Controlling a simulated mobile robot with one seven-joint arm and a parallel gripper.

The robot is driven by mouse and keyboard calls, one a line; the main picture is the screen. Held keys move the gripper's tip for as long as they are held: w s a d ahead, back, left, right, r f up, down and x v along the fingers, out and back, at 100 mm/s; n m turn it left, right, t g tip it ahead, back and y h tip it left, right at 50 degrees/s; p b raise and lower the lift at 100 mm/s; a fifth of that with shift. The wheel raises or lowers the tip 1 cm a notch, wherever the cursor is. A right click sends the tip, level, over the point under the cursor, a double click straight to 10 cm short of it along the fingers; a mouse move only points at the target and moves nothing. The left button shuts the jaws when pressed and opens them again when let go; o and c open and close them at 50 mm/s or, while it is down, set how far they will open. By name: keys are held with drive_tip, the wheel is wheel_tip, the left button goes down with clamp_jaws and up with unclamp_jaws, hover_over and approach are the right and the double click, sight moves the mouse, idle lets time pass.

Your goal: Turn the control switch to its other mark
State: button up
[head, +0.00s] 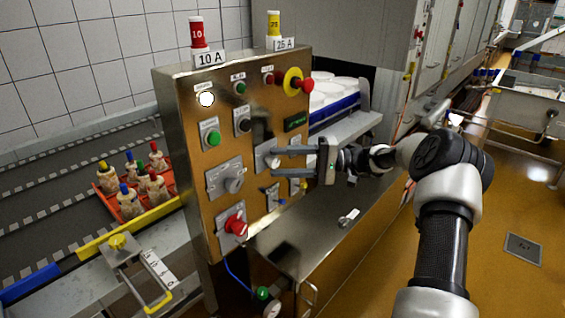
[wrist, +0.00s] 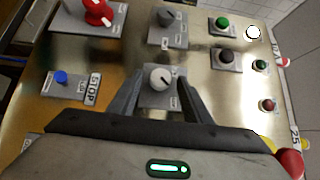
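The steel control panel (head: 218,165) carries several knobs and buttons. A pale round knob on a square plate (wrist: 160,78), which looks like the control switch, sits between my fingers in the wrist view. A dark line shows on its face, but its marks are too small to read. In the head view this knob (head: 272,161) is partly hidden by my fingers. My gripper (head: 277,161) reaches the panel from the right. Its fingers are open, one on each side of the knob, with a visible gap to it in the wrist view (wrist: 160,92).
Near the knob are a grey rotary knob (wrist: 166,18), a red knob (wrist: 98,14), a blue button (wrist: 61,78) beside a STOP label, and a black knob (wrist: 223,56). A red emergency button (head: 304,85) sticks out at the upper right. A steel ledge (head: 318,226) lies below.

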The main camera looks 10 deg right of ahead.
drive_tip(key=s+d, duration=0.2)
drive_tip(key=d, duration=1.5)
drive_tip(key=shift+s+d, duration=0.15)
drive_tip(key=shift+s, duration=0.25)
